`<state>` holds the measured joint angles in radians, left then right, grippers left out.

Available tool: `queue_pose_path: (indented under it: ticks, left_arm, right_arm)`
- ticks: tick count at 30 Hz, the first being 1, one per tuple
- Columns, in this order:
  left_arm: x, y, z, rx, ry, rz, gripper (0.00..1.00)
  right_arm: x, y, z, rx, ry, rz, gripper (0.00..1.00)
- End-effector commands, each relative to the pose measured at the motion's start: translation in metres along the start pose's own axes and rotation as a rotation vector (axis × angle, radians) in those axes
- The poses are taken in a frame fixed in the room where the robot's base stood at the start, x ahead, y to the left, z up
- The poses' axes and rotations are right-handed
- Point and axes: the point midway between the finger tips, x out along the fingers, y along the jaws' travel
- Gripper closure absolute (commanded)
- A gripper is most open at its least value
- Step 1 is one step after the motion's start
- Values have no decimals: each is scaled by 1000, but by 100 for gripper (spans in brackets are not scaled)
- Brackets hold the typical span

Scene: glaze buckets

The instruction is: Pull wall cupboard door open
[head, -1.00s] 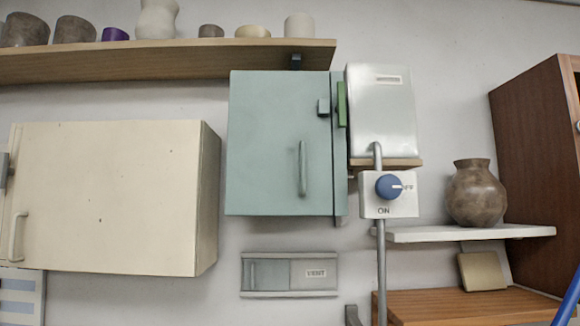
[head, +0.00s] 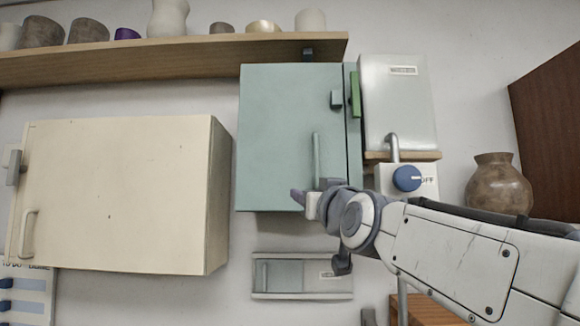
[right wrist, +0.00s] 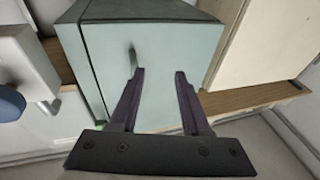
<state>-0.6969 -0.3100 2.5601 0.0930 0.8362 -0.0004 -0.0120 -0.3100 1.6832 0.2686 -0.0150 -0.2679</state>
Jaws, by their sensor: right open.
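A teal wall cupboard (head: 285,130) hangs under the shelf with its door shut. Its upright bar handle (head: 316,157) is at the door's right side, its lower end partly hidden by my gripper. A cream wall cupboard (head: 115,190), also shut, hangs to the left with a pale handle (head: 28,232). My right gripper (head: 312,198) is in front of the teal door near the handle's lower end. In the right wrist view my right gripper (right wrist: 160,72) is open, and the handle (right wrist: 133,60) shows just beyond the left finger's tip, not between the fingers. My left gripper is not in view.
A grey box (head: 398,105) and a blue-knob switch (head: 406,178) are close on the right. A shelf (head: 180,58) with several pots runs above. A vent panel (head: 300,275) is below.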

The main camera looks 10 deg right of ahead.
Motion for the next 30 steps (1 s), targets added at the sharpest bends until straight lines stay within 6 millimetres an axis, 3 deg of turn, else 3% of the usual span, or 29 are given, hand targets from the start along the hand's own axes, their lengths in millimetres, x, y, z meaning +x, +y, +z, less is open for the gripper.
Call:
queue_pose_path:
  ticks: [1,3,6,11,23,30]
  left_arm:
    - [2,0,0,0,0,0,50]
    - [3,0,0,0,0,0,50]
    - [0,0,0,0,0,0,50]
    - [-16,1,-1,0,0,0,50]
    - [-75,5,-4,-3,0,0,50]
    - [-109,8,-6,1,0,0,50]
  right_arm:
    - [-2,14,-23,-9,67,36,53]
    - [-6,26,-46,-21,132,66,53]
    - [-8,34,-64,-28,177,88,53]
    - [-3,36,-71,-31,181,95,53]
    - [18,36,-76,-30,178,88,53]
    - [59,39,-82,-29,177,88,53]
